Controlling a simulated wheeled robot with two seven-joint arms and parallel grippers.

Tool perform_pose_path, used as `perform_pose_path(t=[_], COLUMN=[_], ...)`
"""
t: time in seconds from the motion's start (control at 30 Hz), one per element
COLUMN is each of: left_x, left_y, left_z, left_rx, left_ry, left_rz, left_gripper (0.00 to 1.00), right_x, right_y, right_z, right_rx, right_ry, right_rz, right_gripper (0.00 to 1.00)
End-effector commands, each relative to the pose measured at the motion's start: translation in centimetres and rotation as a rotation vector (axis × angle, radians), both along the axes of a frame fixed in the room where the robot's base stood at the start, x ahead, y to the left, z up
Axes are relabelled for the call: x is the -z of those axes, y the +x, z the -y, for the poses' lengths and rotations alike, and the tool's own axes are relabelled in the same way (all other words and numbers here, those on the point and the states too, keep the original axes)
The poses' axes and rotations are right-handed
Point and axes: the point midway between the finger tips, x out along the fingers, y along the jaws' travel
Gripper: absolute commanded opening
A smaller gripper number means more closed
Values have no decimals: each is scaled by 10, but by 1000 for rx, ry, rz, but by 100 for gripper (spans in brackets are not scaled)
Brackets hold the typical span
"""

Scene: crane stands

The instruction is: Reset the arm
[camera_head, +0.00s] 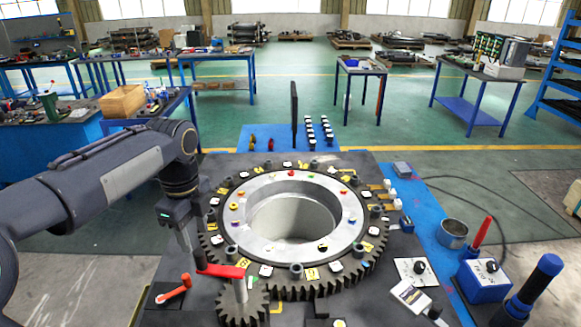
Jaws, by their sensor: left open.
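My left arm comes in from the left and bends down at the wrist. My left gripper (192,255) points down at the left side of the big gear ring and is open, with nothing visible between its fingers. The big toothed ring (378,262) lies flat with a silver inner ring (262,187) around an open hole. A small gear (241,308) with a red crank handle (222,271) meshes at its front left, close to the gripper tips. Whether the fingers touch the handle I cannot tell. My right gripper is not in view.
A red-handled tool (174,289) lies left of the small gear. A metal cup (453,233), a blue box with a knob (485,281) and a blue-handled tool (540,281) stand at right. A thin dark upright panel (294,110) stands behind the ring. Workbenches are farther back across open floor.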

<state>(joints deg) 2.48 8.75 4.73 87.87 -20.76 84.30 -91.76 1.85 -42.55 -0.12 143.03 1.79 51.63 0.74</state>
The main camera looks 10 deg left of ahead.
Motion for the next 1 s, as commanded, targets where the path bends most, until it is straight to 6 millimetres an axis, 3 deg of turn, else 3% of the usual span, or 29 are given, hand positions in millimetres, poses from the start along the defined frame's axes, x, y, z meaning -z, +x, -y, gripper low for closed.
perform_pose_path(t=[0.17, 0.4, 0.53, 0.7, 1.0], left_x=[-3, 21, 44, 64, 69], left_y=[-35, -127, -163, -184, -188], left_z=[8, 46, 67, 85, 88], left_rx=[-247, -1041, -1422, -1704, -1767], left_ry=[-59, -347, -522, -663, -691], left_rz=[65, 151, 122, 62, 41], left_gripper=[45, 45, 45, 45, 45], right_x=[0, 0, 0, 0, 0], right_y=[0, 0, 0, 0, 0], right_z=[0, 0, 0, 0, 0], right_rx=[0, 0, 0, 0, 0], right_ry=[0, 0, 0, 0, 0], right_rz=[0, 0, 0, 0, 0], right_gripper=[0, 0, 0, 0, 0])
